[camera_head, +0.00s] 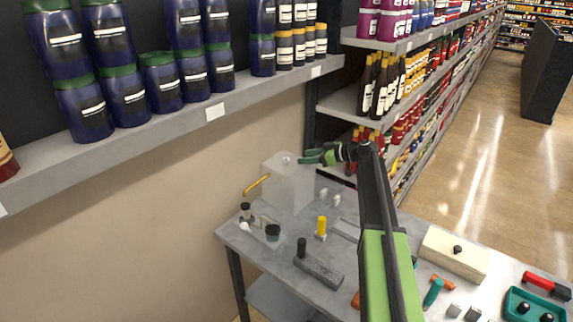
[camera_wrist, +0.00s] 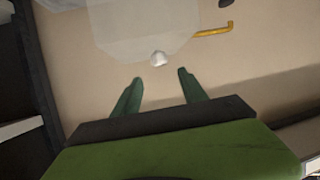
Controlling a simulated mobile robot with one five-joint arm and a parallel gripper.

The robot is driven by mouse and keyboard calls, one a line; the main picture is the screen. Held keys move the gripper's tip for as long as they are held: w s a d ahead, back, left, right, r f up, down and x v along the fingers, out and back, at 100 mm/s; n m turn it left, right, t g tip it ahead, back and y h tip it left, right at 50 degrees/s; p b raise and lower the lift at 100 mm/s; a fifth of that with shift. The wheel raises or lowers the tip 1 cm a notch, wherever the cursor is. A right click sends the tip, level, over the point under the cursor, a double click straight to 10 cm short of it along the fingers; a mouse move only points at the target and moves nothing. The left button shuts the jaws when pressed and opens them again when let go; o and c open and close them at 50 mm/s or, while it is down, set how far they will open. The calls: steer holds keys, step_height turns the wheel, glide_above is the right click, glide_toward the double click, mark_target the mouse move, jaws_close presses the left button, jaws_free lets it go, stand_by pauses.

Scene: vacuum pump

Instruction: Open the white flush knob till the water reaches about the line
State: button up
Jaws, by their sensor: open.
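A pale, translucent tank (camera_head: 288,183) stands at the back of the grey workbench, with a yellow handle (camera_head: 257,185) on its left. A small white knob (camera_head: 286,160) shows near its top; the wrist view shows a white knob (camera_wrist: 158,58) at the tank's edge (camera_wrist: 125,38). My gripper (camera_head: 308,157) is at the tank's upper right. In the wrist view my gripper (camera_wrist: 160,75) is open and empty, its green fingers spread, with the knob just beyond and between the fingertips, apart from both. I cannot make out a water level or line.
The grey workbench (camera_head: 232,245) holds a yellow-topped part (camera_head: 321,225), a grey block with a black knob (camera_head: 320,268), and a cream box (camera_head: 455,252). Shelves of bottles (camera_head: 385,85) stand behind. The wall (camera_head: 100,235) is on the left.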

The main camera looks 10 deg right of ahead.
mark_target(288, 159)
steer(key=b+x, duration=0.3)
steer(key=x, duration=0.6)
steer(key=shift+w+f, duration=0.15)
steer(key=shift+f, duration=0.1)
steer(key=shift+w+a+f, duration=0.1)
steer(key=shift+w+a, duration=0.15)
steer(key=shift+a, duration=0.25)
jaws_close()
